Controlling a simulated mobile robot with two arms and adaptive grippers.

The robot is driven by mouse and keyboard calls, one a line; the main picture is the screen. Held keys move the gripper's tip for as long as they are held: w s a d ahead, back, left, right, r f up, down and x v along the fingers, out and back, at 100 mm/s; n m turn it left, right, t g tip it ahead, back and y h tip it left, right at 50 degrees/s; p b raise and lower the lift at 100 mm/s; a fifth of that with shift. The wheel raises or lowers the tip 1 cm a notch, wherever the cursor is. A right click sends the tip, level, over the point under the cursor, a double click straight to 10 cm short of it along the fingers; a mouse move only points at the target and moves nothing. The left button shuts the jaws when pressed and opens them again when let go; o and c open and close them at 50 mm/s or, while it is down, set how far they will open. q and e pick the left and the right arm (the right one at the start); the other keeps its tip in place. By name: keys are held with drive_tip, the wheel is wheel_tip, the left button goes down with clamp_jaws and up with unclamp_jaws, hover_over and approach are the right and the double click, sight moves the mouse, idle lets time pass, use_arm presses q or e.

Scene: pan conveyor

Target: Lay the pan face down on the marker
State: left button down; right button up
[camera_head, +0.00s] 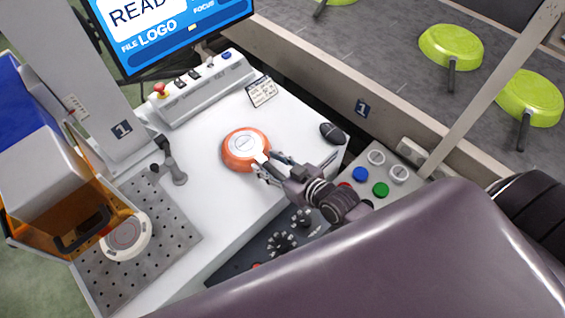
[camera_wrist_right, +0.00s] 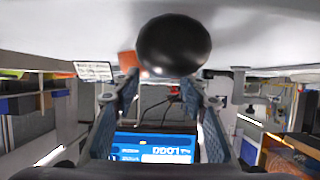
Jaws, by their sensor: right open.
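An orange pan (camera_head: 233,155) lies on the white worktop, a pale round disc with small print facing up. My right gripper (camera_head: 266,168) is open at the pan's lower right edge, its fingertips close to the pale root of the handle. In the right wrist view, a dark rounded shape, probably the handle's end, sits just above the two spread fingers (camera_wrist_right: 160,82), with a bit of the orange pan (camera_wrist_right: 128,61) behind it. I cannot tell whether they touch. The marker (camera_head: 50,150) stands at the left, with a round pale fixture (camera_head: 125,237) on its perforated plate. My left gripper is not in view.
A black mouse (camera_head: 332,132) and a small card (camera_head: 261,92) lie on the worktop. A button panel (camera_head: 380,180) is at the right, a screen (camera_head: 175,30) at the back. Green pans (camera_head: 450,46) lie on the conveyor beyond. Worktop between pan and plate is mostly clear.

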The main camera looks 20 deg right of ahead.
drive_tip(key=v, duration=1)
drive_tip(key=shift+s+r, duration=0.15)
drive_tip(key=shift+s, duration=0.05)
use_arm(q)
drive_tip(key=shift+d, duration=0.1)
